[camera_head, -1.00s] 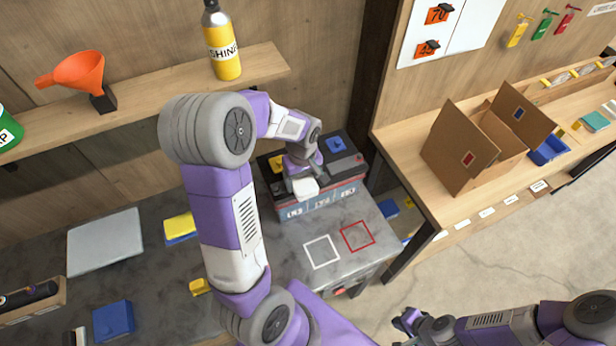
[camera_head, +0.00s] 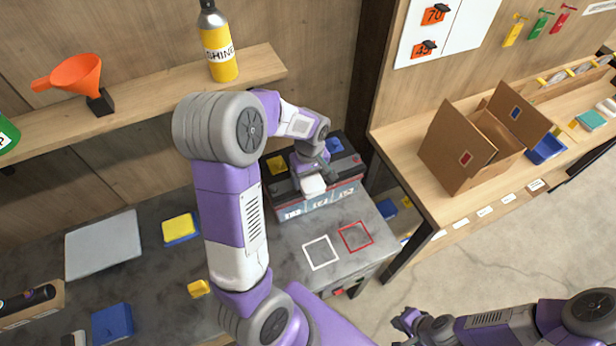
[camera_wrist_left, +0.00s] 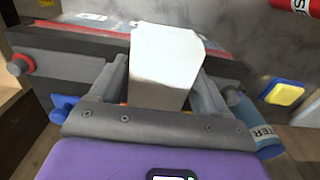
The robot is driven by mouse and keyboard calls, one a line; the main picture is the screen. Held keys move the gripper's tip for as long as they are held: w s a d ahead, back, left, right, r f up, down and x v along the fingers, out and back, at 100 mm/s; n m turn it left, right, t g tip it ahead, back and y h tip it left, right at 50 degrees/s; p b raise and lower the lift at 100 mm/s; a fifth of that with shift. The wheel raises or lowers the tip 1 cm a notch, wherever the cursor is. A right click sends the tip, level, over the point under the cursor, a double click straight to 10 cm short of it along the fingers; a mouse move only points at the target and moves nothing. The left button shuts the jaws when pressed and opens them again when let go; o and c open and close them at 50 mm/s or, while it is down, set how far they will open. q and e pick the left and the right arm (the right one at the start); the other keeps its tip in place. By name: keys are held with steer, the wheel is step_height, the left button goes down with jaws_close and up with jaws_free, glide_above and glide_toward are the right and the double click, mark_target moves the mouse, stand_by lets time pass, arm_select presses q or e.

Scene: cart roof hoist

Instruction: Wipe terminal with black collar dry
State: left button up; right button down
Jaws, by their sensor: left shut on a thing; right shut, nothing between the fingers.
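The dark battery (camera_head: 318,203) stands on the grey bench with its labelled side facing me. My left gripper (camera_head: 311,178) is over its top, shut on a white block (camera_head: 313,185). The block fills the middle of the left wrist view (camera_wrist_left: 165,62), between the two fingers, and hides part of the battery top. A terminal with a red collar (camera_wrist_left: 18,65) shows at the left of that view. I cannot make out the black-collared terminal for certain. My right gripper (camera_head: 404,322) is shut and empty at the lower right, away from the battery.
White and red outlined squares (camera_head: 320,252) mark clear bench in front of the battery. A yellow-blue sponge (camera_head: 180,229) and a grey sheet (camera_head: 104,244) lie to the left. A shelf with a funnel (camera_head: 78,76) and yellow bottle (camera_head: 219,45) is behind. An open cardboard box (camera_head: 452,148) stands right.

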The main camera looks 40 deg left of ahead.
arm_select(q)
steer(key=shift+r, duration=0.1)
arm_select(e)
steer(key=shift+r, duration=0.1)
arm_select(q)
step_height(320, 180, up, 8)
steer(key=p, duration=0.6)
arm_select(e)
step_height(320, 180, up, 6)
steer(key=shift+r, duration=0.15)
arm_select(q)
steer(key=shift+s, duration=0.1)
arm_select(e)
steer(key=shift+s, duration=0.1)
